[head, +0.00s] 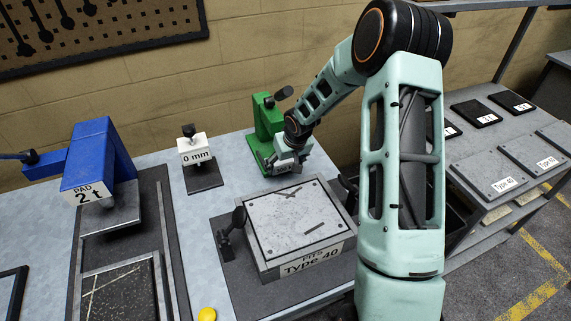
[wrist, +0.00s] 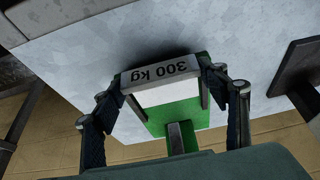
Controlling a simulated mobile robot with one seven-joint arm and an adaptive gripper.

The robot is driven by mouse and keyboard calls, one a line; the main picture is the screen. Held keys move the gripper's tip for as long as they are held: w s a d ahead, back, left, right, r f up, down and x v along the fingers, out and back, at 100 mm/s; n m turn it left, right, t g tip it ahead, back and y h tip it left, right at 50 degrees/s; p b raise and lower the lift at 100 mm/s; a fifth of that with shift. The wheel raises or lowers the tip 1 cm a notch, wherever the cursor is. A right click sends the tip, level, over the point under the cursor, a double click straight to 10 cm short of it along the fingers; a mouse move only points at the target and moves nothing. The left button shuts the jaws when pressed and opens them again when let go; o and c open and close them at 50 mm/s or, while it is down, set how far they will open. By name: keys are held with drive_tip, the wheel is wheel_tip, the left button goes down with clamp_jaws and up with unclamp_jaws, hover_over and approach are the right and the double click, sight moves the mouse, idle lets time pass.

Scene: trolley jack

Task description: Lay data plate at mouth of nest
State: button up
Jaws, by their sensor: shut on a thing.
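The green press (head: 263,128) stands at the back of the bench, with a block face marked "300 kg" (wrist: 160,71) at its front. My gripper (head: 290,158) is low in front of this press. In the wrist view, my gripper (wrist: 166,80) has its fingers on both sides of a pale flat piece, the data plate (wrist: 172,93), and is shut on it. The plate lies level over the green part, right behind the "300 kg" face. I cannot tell whether it touches the surface below. My gripper hides most of the nest in the head view.
A grey block marked "Type 40" (head: 296,222) stands in front of the press, with a black clamp (head: 232,232) beside it. A "0 mm" gauge (head: 196,150) and a blue "2 t" press (head: 100,165) stand to the left. A rack (head: 505,185) is at right.

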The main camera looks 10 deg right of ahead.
drive_tip(key=shift+f, duration=0.2)
drive_tip(key=o, duration=1.5)
